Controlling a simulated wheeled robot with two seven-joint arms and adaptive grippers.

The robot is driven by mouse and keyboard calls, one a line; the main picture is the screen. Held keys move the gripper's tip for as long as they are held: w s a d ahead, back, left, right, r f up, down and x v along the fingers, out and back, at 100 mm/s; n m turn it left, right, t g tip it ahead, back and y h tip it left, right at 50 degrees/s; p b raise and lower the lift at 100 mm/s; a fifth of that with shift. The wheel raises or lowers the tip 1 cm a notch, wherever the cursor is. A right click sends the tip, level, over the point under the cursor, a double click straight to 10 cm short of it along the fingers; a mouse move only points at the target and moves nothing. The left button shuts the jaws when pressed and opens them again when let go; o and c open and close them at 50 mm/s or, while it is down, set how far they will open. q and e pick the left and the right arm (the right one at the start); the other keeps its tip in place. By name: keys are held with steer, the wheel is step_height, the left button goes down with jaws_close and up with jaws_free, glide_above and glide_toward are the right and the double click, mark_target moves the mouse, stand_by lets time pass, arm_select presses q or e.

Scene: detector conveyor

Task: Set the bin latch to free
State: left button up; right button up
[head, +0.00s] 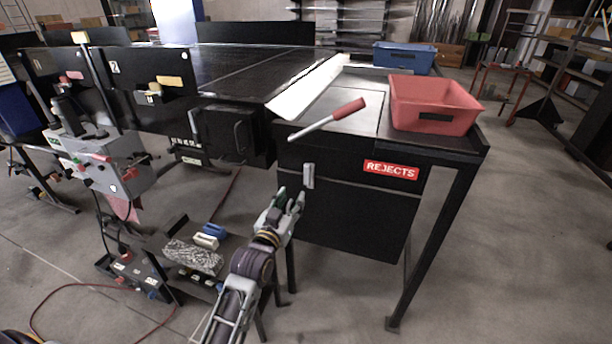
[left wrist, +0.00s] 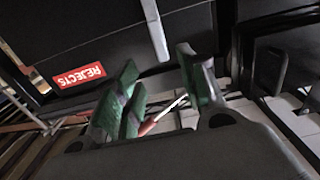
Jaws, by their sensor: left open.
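The bin latch (head: 308,176) is a small light grey bar on the front of the black reject bin (head: 350,215), left of the red REJECTS label (head: 391,170). It stands about upright in the head view. In the left wrist view the latch (left wrist: 155,30) is a pale bar just beyond the fingers. My left gripper (head: 288,203) is open and empty, a little below and left of the latch, apart from it. Its green-padded fingers (left wrist: 165,95) show in the left wrist view. My right gripper is not in view.
A black box with a handle (head: 238,135) hangs left of the bin. A low stand with blocks (head: 193,257) is at lower left.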

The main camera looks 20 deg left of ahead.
mark_target(306, 174)
arm_select(q)
steer(key=shift+w, duration=0.1)
steer(key=shift+w+d, duration=0.15)
steer(key=shift+w, duration=3.25)
steer(key=shift+w+d, duration=0.1)
steer(key=shift+w, duration=3.25)
jaws_close()
